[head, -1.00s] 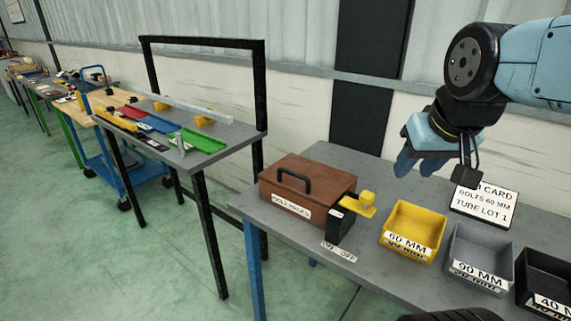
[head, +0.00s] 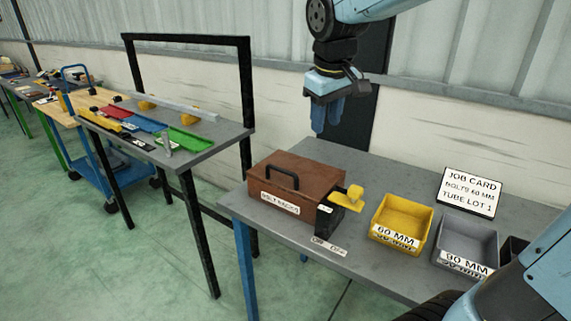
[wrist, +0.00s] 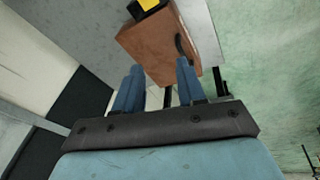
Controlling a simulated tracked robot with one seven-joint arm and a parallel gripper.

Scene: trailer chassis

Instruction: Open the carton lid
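A brown carton (head: 325,178) with its lid shut sits on the grey bench, a black handle (head: 283,173) on its lid and a white label on its front. A yellow tab (head: 347,198) on a black block (head: 328,221) stands at its right side. My gripper (head: 327,122) hangs above and behind the carton with its fingers pointing down, clear of it. In the wrist view the two blue fingers (wrist: 159,82) are spread apart with nothing between them. The carton (wrist: 148,45) lies beyond the fingertips there, its handle (wrist: 183,48) at the right.
A yellow bin (head: 402,222) and a grey bin (head: 466,245) stand right of the carton, with a job card (head: 470,192) behind. An "OFF" label (head: 328,246) lies at the bench's front edge. Another bench with coloured trays (head: 150,125) is at left.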

